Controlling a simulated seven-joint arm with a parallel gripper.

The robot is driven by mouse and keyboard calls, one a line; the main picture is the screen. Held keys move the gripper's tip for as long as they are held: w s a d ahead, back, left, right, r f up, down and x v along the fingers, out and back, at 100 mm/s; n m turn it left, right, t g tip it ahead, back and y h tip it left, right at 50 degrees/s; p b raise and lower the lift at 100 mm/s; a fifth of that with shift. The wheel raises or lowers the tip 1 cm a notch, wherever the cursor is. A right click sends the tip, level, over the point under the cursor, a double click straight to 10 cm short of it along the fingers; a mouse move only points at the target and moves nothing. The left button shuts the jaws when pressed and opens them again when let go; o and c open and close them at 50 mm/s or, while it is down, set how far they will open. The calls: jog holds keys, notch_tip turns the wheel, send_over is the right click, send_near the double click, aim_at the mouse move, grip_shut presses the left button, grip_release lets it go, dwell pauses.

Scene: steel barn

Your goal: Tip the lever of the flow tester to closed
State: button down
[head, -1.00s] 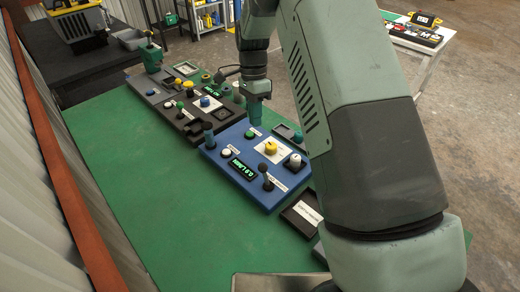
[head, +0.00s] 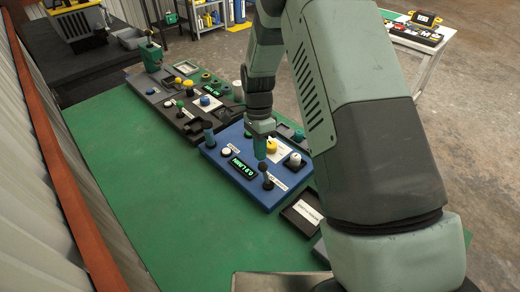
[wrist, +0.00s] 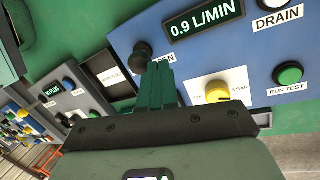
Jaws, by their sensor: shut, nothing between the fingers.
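The flow tester is a blue panel (head: 232,183) on the green table, with a display (head: 243,168) reading 0.9 L/MIN. Its black ball-topped lever (head: 265,174) stands near the panel's front right edge, and the wrist view shows its round knob (wrist: 143,49) beside a label partly hidden by my fingers, ending in "EN". My gripper (head: 261,155) is shut and empty, pointing down over the panel. Its teal fingertips (wrist: 153,70) are close to the lever knob; I cannot tell if they touch it.
A yellow knob (wrist: 217,92) and a green RUN TEST button (wrist: 288,74) are on the same panel. A dark panel with several controls (head: 170,105) adjoins behind it. A small black tray (head: 301,212) lies to the right. The green tabletop (head: 170,215) is clear at front left.

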jog(key=shift+s+d+r+y, duration=0.15)
jog(key=shift+s+d+y, duration=0.1)
jog(key=shift+y, duration=0.05)
jog(key=shift+s+d+r+t, duration=0.1)
jog(key=shift+t, duration=0.2)
jog(key=s+d+t+y, duration=0.3)
jog(key=s+d, duration=0.2)
jog(key=shift+r+n, duration=0.25)
jog(key=shift+n, duration=0.05)
dwell(0.6)
dwell(0.5)
jog(key=shift+a+f, duration=0.1)
